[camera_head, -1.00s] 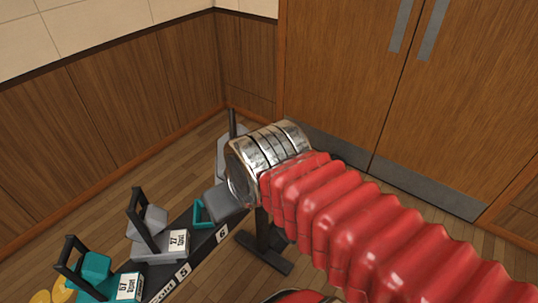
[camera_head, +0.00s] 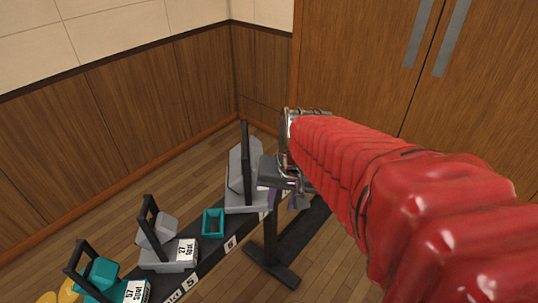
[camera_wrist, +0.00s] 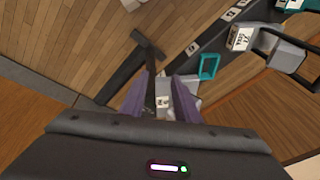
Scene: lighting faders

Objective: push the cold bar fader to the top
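I cannot tell which piece is the cold bar fader. Part of a label ending in "ld" (camera_head: 174,297) shows on the black rail (camera_head: 208,262), near numbered tags, at the bottom edge of the head view. My gripper (camera_head: 282,197) is over the rail's far end, beside a grey unit with a tall black handle (camera_head: 246,165). In the wrist view my gripper's (camera_wrist: 162,80) two purple fingers stand apart, with a pale unit and small label (camera_wrist: 162,101) showing between them. Contact cannot be told. My red arm hides part of this end.
On the rail are a teal open box (camera_head: 213,224), a grey unit labelled "27 Spot" (camera_head: 168,262) and a teal unit labelled "57 Spot" (camera_head: 130,291), with black handles. A black stand foot (camera_head: 272,265) is on the floor. Wood walls and doors stand behind.

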